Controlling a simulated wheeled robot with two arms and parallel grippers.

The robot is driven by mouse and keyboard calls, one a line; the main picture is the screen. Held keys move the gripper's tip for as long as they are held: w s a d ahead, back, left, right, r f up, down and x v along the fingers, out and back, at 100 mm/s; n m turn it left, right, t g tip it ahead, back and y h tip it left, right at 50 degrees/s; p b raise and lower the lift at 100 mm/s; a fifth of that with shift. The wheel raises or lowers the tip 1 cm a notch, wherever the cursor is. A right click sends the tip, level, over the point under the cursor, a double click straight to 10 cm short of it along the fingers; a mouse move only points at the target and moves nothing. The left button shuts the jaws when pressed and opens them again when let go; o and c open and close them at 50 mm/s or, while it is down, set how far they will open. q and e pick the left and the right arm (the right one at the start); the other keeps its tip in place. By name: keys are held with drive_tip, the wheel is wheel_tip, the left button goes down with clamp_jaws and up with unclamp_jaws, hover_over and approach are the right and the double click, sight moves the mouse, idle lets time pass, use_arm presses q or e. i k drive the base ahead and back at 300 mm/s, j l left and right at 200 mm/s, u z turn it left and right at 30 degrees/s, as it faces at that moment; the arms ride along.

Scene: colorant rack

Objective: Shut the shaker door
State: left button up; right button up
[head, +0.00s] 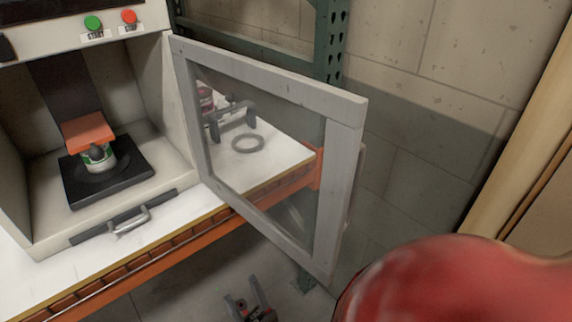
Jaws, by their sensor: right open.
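The shaker (20,150) stands on the bench at the left, with its chamber in view. Its door (345,190), a grey frame around a clear pane, stands open, swung out from the right side of the opening and over the bench's front edge. Inside, a small can (98,158) with a white and green label sits on a black plate under an orange clamp pad (88,131). My right gripper (249,296) is open and empty at the bottom, low in front of the bench and apart from the door. My left gripper is not in view.
A metal handle (130,222) sticks out at the chamber's front lip. Through the pane I see a red can (206,100), a grey tool (232,112) and a ring (248,143) on the bench. A green rack post (330,40) stands behind the door. The chamber opening is unobstructed.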

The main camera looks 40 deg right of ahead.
sight(344, 153)
drive_tip(key=l+u, duration=0.15)
drive_tip(key=l, duration=0.65)
drive_tip(key=l+u, duration=0.2)
drive_tip(key=l, duration=0.6)
drive_tip(key=i+l+u, duration=0.1)
drive_tip(key=l, duration=0.25)
